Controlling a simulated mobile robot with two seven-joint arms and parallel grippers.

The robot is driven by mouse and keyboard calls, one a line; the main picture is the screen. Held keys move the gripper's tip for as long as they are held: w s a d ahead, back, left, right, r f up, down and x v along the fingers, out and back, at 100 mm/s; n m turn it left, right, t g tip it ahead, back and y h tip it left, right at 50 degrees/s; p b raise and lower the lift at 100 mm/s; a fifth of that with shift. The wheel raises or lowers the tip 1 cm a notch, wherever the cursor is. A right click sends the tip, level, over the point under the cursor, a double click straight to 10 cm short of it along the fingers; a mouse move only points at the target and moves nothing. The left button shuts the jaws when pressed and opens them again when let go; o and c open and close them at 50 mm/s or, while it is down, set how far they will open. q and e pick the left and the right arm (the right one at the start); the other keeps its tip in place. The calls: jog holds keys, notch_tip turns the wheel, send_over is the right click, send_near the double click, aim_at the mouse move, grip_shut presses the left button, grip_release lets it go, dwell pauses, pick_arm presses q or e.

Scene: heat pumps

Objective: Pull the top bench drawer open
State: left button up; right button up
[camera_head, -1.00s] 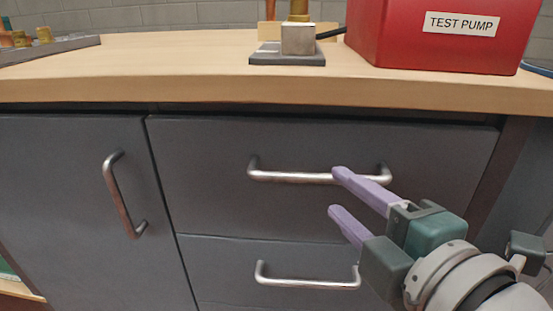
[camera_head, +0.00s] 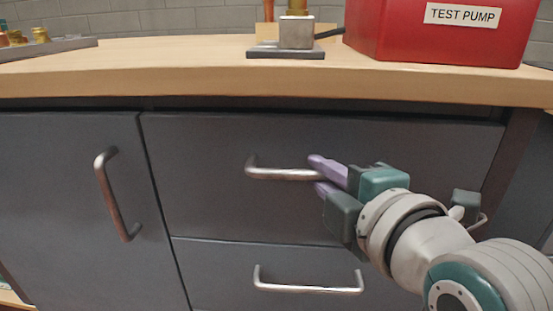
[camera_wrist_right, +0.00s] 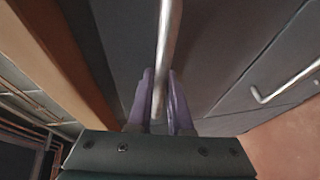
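The top bench drawer (camera_head: 215,205) is a wide dark grey front under the wooden worktop, and it looks closed. Its horizontal metal bar handle (camera_head: 275,174) is partly covered by my right gripper. My right gripper (camera_head: 315,174) has purple fingers, one above and one below the right part of the bar. In the right wrist view the bar (camera_wrist_right: 167,40) runs between the fingers (camera_wrist_right: 161,85), which look closed on it with hardly any gap. My left gripper is in no view.
A lower drawer (camera_head: 215,268) with its own bar handle sits below. A cabinet door (camera_head: 55,200) with an upright handle is at left. On the worktop (camera_head: 170,75) stand a red test pump box (camera_head: 440,40) and a metal block on a grey base (camera_head: 285,52).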

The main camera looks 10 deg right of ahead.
grip_shut()
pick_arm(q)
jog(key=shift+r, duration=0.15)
pick_arm(e)
jog(key=shift+s, duration=0.1)
dwell(0.8)
